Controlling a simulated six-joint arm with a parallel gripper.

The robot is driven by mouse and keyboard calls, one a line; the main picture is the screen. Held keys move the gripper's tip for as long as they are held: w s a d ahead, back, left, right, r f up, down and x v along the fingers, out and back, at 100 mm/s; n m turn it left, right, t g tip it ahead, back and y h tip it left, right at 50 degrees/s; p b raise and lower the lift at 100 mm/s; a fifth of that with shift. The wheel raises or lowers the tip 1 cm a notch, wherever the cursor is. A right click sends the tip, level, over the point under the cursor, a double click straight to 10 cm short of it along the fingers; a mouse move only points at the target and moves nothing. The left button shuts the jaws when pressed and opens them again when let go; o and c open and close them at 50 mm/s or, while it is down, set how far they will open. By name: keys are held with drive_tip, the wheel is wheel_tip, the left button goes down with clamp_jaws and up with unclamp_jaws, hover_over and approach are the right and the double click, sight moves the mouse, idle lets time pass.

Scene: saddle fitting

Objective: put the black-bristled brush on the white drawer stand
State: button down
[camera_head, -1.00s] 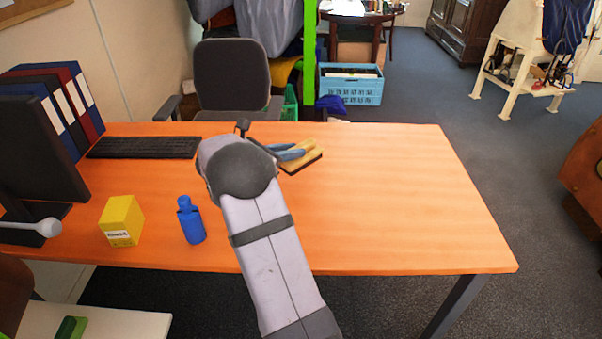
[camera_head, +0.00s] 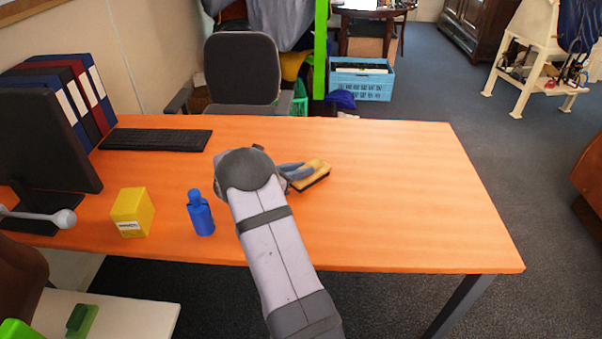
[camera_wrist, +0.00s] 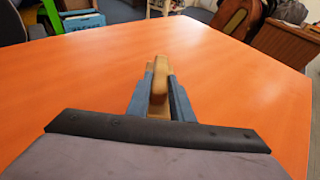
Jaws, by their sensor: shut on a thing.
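The brush (camera_head: 315,176) has a yellow-tan wooden body with a dark bristle edge underneath. It is over the far middle of the orange desk. My gripper (camera_head: 297,171) is shut on it with its blue-grey fingers. The wrist view shows the tan handle (camera_wrist: 160,82) between the two fingers (camera_wrist: 159,98); the bristles are hidden there. Whether the brush touches the desk or hangs just above it I cannot tell. A white top (camera_head: 135,312) at the lower left looks like the drawer stand; its drawers are out of view.
A green block (camera_head: 82,319) lies on the white top. A blue bottle (camera_head: 201,215) and a yellow box (camera_head: 132,213) stand near the desk's front edge, between brush and white top. A monitor (camera_head: 45,145) stands at left. The desk's right side (camera_head: 430,200) is clear.

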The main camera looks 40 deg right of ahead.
drive_tip(key=shift+f, duration=0.75)
drive_tip(key=shift+f, duration=0.2)
drive_tip(key=c, duration=1.6)
unclamp_jaws()
drive_tip(key=shift+o, duration=0.2)
drive_tip(key=shift+r, duration=0.15)
drive_tip(key=shift+a+r, duration=0.1)
drive_tip(key=shift+a, duration=0.05)
drive_tip(key=b+v, duration=0.1)
drive_tip(key=v, duration=1)
drive_tip(key=shift+a+b, duration=0.35)
drive_tip(key=shift+b, duration=0.05)
drive_tip(key=o, duration=0.8)
drive_tip(key=shift+c, duration=0.2)
